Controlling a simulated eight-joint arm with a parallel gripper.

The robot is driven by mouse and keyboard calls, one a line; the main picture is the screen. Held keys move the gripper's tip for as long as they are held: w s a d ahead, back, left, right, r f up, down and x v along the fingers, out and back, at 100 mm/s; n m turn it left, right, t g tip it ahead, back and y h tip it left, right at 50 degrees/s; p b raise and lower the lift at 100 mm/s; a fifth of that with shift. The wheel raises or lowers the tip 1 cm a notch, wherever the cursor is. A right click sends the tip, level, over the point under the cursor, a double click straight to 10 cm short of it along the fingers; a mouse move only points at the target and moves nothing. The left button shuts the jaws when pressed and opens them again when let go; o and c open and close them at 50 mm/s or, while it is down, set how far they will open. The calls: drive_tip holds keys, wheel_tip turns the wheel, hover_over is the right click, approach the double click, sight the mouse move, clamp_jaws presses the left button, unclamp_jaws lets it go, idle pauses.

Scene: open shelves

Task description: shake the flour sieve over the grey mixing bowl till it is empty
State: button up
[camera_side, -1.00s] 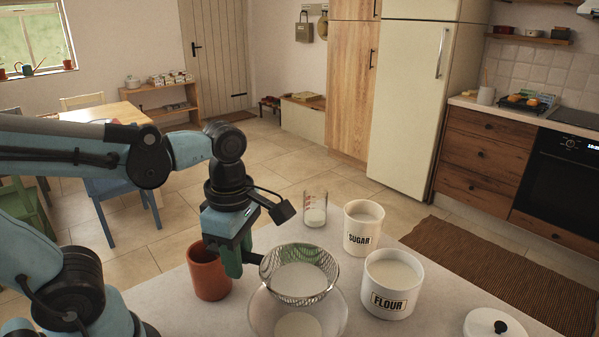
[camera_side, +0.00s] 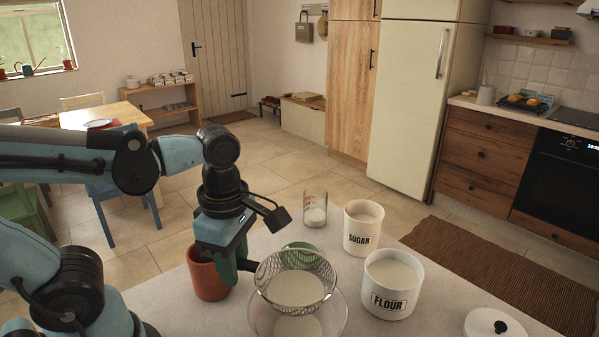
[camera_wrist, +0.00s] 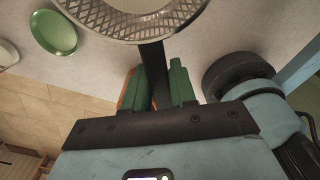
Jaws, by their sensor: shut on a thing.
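My gripper (camera_side: 234,268) is shut on the dark handle of the wire-mesh sieve (camera_side: 325,278); the handle also shows between the green fingers in the wrist view (camera_wrist: 155,85). The sieve holds white flour (camera_side: 295,288), so it is not empty. It is roughly level above a mixing bowl (camera_side: 342,318), which looks like clear glass rather than grey. A pale patch of flour (camera_side: 299,328) shows in the bowl. The sieve hides the bowl's far part. In the wrist view the sieve's rim (camera_wrist: 128,30) is at the top, cut off by the frame.
A terracotta pot (camera_side: 207,278) stands close left of my gripper. A green dish (camera_side: 300,250) is behind the sieve. The FLOUR canister (camera_side: 390,300), SUGAR canister (camera_side: 360,240) and a glass (camera_side: 315,210) stand to the right and behind. A white lid (camera_side: 490,326) lies front right.

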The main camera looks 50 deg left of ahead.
drive_tip(key=shift+w+a, duration=0.7)
drive_tip(key=shift+w, duration=0.35)
drive_tip(key=shift+s+d, duration=0.4)
drive_tip(key=shift+s, duration=0.2)
drive_tip(key=shift+s+d, duration=0.35)
drive_tip(key=shift+s, duration=0.25)
drive_tip(key=shift+w+a, duration=0.4)
drive_tip(key=shift+w, duration=0.2)
drive_tip(key=shift+w+a, duration=0.35)
drive_tip(key=shift+w, duration=0.25)
drive_tip(key=shift+s+d, duration=0.4)
drive_tip(key=shift+s, duration=0.2)
drive_tip(key=shift+s+d, duration=0.35)
drive_tip(key=shift+s, duration=0.25)
